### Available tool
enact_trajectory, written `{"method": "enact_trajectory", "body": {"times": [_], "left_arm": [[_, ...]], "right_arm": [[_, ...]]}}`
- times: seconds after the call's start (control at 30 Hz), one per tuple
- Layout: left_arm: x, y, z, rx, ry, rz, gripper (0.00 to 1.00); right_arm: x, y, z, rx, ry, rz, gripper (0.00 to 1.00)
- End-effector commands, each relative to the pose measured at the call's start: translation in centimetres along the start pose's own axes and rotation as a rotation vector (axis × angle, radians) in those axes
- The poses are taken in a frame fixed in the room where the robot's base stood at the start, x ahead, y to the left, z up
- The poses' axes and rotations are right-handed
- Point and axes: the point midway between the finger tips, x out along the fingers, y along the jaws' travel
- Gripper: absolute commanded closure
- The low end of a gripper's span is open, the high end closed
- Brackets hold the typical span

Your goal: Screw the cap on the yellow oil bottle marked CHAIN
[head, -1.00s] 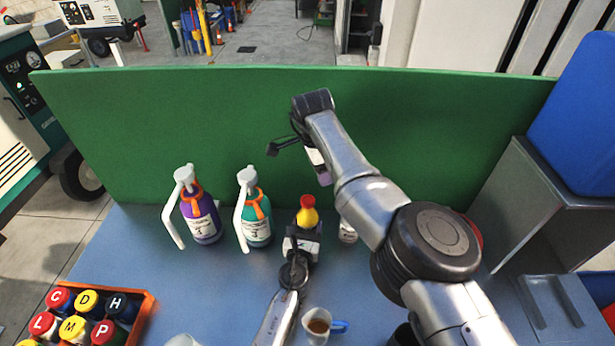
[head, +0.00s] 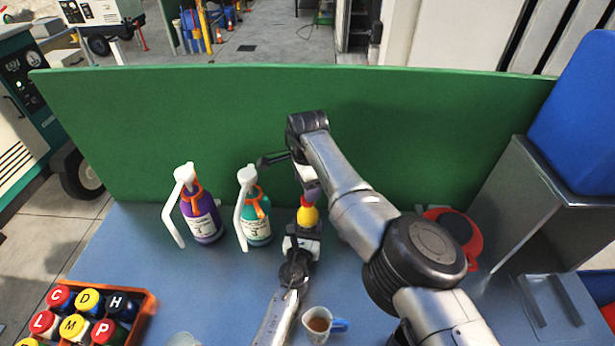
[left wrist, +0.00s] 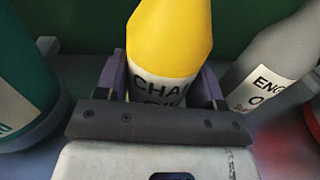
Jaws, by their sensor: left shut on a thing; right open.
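The yellow bottle (head: 307,216) stands upright between the jaws of my left gripper (head: 303,236), which is shut on it. In the left wrist view the yellow bottle (left wrist: 170,40) shows a white label with part of the word CHAIN, and my left gripper's jaws (left wrist: 163,88) are on both sides of it. A red cap (head: 306,203) is at the bottle's top; I cannot tell how far it is turned on. My open right gripper (head: 310,193) is right above the cap, pointing down. Whether its fingers touch the cap is too small to tell.
A purple jug (head: 203,222) and a teal jug (head: 257,222) stand left. A grey-white bottle (left wrist: 275,65) is close to the right of the yellow one. A cup (head: 318,325) is in front, a crate (head: 148,310) of lettered caps front left, a green panel (head: 200,120) behind.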

Motion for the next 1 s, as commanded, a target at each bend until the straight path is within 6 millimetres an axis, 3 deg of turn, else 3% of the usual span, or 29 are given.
{"method": "enact_trajectory", "body": {"times": [0.2,0.4,0.87,1.0], "left_arm": [[0.0,0.0,0.1,0.000,-0.001,0.000,1.00],[0.0,0.0,0.0,0.000,-0.001,0.000,1.00],[0.0,0.0,0.0,0.000,-0.001,0.000,1.00],[0.0,0.0,0.0,0.000,-0.001,0.000,1.00]], "right_arm": [[3.0,0.2,0.0,0.001,-0.001,0.001,0.40],[4.6,0.1,0.0,0.001,0.000,-0.002,0.40],[5.3,0.2,0.0,0.000,0.001,-0.003,0.40],[5.2,0.2,0.0,0.000,0.001,-0.003,0.51]]}}
